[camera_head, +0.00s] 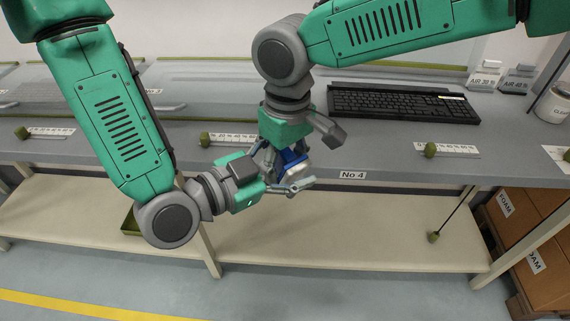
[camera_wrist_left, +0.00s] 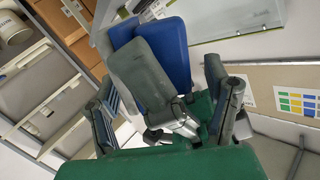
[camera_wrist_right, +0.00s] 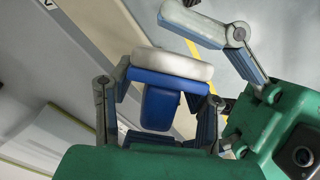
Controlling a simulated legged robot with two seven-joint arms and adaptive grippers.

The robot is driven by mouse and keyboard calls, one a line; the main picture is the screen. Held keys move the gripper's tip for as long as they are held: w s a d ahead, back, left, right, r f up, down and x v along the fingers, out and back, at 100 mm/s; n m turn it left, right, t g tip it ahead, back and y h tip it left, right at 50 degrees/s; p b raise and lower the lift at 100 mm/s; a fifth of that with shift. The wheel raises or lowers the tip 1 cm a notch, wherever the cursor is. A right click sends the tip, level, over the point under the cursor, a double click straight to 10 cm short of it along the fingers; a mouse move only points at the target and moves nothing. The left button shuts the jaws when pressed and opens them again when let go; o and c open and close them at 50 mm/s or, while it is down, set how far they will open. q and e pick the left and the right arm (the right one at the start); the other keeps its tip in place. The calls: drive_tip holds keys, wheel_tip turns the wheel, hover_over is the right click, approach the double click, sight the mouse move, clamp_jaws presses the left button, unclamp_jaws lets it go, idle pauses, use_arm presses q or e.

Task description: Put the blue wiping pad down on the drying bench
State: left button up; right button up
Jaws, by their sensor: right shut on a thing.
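The blue wiping pad (camera_head: 293,157) has a blue back and a white face. My right gripper (camera_head: 284,173) points down and is shut on it, in the air before the grey bench's front edge. In the right wrist view the pad (camera_wrist_right: 158,97) sits between the fingers, white side outward. My left gripper (camera_head: 288,165) is spread open around the same spot, and one of its fingers shows at the top of the right wrist view. In the left wrist view the pad (camera_wrist_left: 167,48) is partly hidden by a grey finger. The grey bench (camera_head: 400,160) carries a "No 4" label; no label names a drying bench.
A black keyboard (camera_head: 403,103) lies on the grey bench at the right. Scales with green knobs (camera_head: 430,150) line its front. A cream lower shelf (camera_head: 370,230) runs below. Cardboard boxes (camera_head: 530,245) are stacked at lower right. A white jar (camera_head: 553,103) stands at the right edge.

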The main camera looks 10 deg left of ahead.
use_arm(q)
drive_tip(key=s+a+f+n+g+y, duration=0.3)
drive_tip(key=s+a+f, duration=0.1)
drive_tip(key=f, duration=0.6)
drive_tip(key=s+a+f+n+g+y, duration=0.3)
drive_tip(key=s+a+f, duration=0.2)
drive_tip(key=f, duration=0.4)
drive_tip(key=s+a+f+n+g+y, duration=0.4)
drive_tip(key=s+a+f+n+g, duration=0.1)
drive_tip(key=s+a+f, duration=0.4)
drive_tip(key=s+a+g, duration=0.1)
drive_tip(key=s+a, duration=0.1)
drive_tip(key=s, duration=0.2)
drive_tip(key=shift+a+n+y, duration=0.25)
drive_tip(key=shift+n+y, duration=0.05)
use_arm(e)
drive_tip(key=s+d+f+m, duration=0.1)
drive_tip(key=d+f+m, duration=0.1)
drive_tip(key=d, duration=0.8)
drive_tip(key=s+d+f+m, duration=0.2)
drive_tip(key=d+m, duration=0.3)
drive_tip(key=d, duration=0.6)
drive_tip(key=s+d+f+m, duration=0.1)
drive_tip(key=d+f+m, duration=0.2)
drive_tip(key=d, duration=0.7)
drive_tip(key=shift+s+d+f+m, duration=0.3)
drive_tip(key=shift+s+f+m, duration=0.1)
drive_tip(key=shift+f, duration=0.35)
